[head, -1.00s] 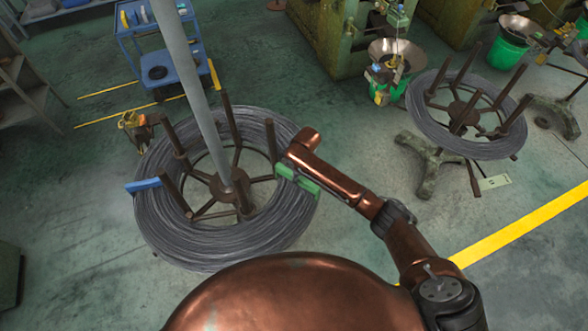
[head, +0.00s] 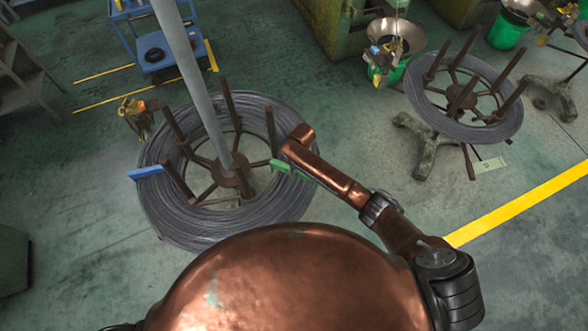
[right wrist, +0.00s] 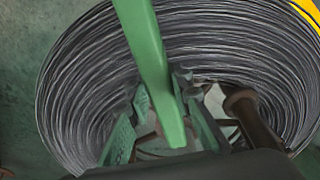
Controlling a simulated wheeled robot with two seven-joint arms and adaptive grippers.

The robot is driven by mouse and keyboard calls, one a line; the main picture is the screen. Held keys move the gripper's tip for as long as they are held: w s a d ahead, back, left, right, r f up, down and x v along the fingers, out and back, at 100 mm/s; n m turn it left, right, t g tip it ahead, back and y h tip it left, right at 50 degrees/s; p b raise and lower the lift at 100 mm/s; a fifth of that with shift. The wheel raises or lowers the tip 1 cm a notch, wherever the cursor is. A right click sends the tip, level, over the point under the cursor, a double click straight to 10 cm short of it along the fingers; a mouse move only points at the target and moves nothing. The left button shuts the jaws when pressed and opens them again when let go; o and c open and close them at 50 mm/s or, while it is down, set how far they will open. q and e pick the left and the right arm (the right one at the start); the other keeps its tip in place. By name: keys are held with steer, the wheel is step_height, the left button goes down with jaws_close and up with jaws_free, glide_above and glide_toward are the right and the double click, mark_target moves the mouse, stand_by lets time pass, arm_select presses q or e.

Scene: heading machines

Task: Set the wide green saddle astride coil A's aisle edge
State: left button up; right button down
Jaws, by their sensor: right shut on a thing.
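The green saddle (head: 292,170) shows as a narrow bar over the right side of the near grey wire coil (head: 168,222). In the right wrist view the saddle (right wrist: 147,50) runs down between the fingers of my right gripper (right wrist: 163,88), which is shut on it. The coil's windings (right wrist: 75,85) lie beneath and around it. I cannot tell whether the saddle touches the wire or straddles it. My copper right arm covers part of the saddle in the head view. I see no label on this coil. My left gripper is not in view.
A blue bar (head: 146,173) sits on the coil's left edge. Upright posts (head: 272,132) and a tall grey pole (head: 190,75) stand inside the coil. A second coil stand (head: 470,132) is at right, a blue cart (head: 160,42) behind. Clear floor lies between the coils.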

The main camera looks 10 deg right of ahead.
mark_target(293, 181)
steer(key=shift+f+b, duration=1.25)
steer(key=shift+f, duration=0.15)
steer(key=shift+f+b, duration=1.4)
steer(key=shift+f, duration=1.25)
steer(key=c, duration=1.7)
jaws_free()
steer(key=shift+o, duration=0.2)
